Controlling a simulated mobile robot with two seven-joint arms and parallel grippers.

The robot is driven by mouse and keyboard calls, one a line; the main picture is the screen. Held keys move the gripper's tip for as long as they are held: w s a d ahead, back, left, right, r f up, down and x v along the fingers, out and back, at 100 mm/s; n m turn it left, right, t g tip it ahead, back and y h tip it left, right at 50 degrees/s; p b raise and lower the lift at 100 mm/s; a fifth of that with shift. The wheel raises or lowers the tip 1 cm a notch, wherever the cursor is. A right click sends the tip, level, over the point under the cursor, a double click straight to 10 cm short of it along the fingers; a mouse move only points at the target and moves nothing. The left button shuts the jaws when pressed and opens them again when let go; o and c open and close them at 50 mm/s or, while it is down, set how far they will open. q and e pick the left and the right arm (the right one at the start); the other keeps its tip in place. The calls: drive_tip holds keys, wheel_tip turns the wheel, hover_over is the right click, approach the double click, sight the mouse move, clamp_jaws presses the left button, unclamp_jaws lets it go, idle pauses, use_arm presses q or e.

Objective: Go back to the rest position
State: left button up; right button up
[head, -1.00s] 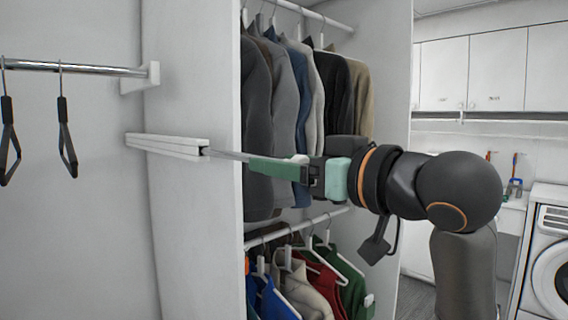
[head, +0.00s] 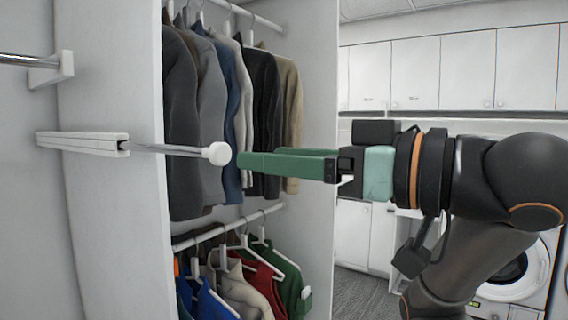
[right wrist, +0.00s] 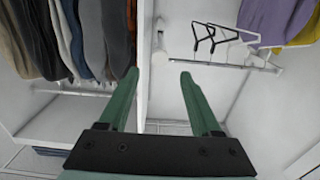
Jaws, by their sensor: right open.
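My right gripper (head: 240,160) has green fingers and is open and empty. In the head view it points left, its fingertips just right of the white round knob (head: 217,153) on the end of a thin metal rod. The rod slides out of a white rail (head: 85,143) fixed on the closet side panel. In the right wrist view the two green fingers (right wrist: 158,78) are spread apart with nothing between them. My left gripper is not in view.
Jackets (head: 215,100) hang on the upper rod behind my right gripper, and colourful clothes (head: 240,280) hang below. The white panel (head: 110,220) stands at left. White cabinets (head: 415,75) and a washing machine (head: 515,270) are at the right. In the right wrist view, dark hangers (right wrist: 212,35) hang on a rail.

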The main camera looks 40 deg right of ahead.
drive_tip(key=shift+s+d, duration=0.1)
drive_tip(key=shift+s, duration=0.1)
idle(0.4)
drive_tip(key=w+a+f+m+g+p, duration=0.1)
drive_tip(key=w+a+f+m+g, duration=0.15)
drive_tip(key=w+f, duration=1.75)
wheel_tip(320, 180, down, 22)
drive_tip(key=s+g+h, duration=0.2)
drive_tip(key=s+a+f+g+h+p, duration=0.1)
drive_tip(key=s+a+f+g, duration=0.2)
drive_tip(key=s+f, duration=2.1)
wheel_tip(320, 180, down, 3)
drive_tip(key=shift+a+r+h+p, duration=0.1)
drive_tip(key=shift+a+h+p, duration=0.05)
drive_tip(key=shift+h+p, duration=0.25)
